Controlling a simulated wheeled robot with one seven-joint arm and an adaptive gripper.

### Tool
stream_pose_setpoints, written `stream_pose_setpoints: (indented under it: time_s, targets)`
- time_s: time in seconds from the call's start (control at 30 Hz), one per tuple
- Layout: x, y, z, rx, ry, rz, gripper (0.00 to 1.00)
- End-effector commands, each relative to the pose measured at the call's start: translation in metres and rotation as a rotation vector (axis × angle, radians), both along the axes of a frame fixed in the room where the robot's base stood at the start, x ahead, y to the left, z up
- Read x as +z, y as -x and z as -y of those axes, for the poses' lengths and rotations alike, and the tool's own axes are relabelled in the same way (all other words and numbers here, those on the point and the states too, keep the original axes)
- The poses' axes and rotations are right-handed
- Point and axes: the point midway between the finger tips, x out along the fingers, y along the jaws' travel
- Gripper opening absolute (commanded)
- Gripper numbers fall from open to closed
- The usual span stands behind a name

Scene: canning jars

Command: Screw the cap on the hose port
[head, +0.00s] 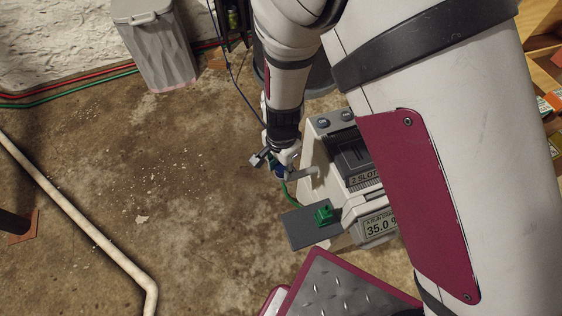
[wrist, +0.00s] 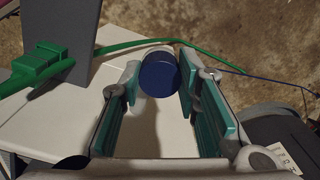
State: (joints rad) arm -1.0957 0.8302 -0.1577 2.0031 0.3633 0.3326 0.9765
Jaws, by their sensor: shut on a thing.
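The blue round cap (wrist: 159,76) sits between the fingertips of my gripper (wrist: 160,88) in the wrist view, with its flat face towards the camera. My gripper is shut on it. In the head view my gripper (head: 273,163) is beside the left side of the grey-white machine (head: 316,160), with a bit of the blue cap (head: 279,169) showing. A pale pipe stub (head: 303,174), which looks like the hose port, reaches from the machine towards the cap. Whether the cap touches the port or is on its thread is hidden.
A green hose (wrist: 215,58) runs close past the fingertips. A grey plate (head: 311,227) with a green fitting (head: 325,214) juts out below my gripper. A grey bin (head: 160,50) stands at the back left. The concrete floor (head: 180,170) to the left is mostly clear.

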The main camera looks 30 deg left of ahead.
Motion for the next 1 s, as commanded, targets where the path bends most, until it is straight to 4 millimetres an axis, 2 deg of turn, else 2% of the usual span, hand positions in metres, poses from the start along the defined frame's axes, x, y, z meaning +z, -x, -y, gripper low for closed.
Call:
stream_pose_setpoints:
  time_s: [0.13, 0.47, 0.8, 1.0]
  targets:
    - [0.0025, -0.0003, -0.0004, -0.094, -0.001, 0.001, 0.0]
    - [0.0017, -0.0007, -0.0006, -0.114, -0.002, 0.001, 0.0]
    - [0.0044, -0.0002, -0.0013, -0.433, -0.002, 0.002, 0.0]
    - [0.0023, -0.0014, -0.0014, -0.507, -0.003, 0.002, 0.0]
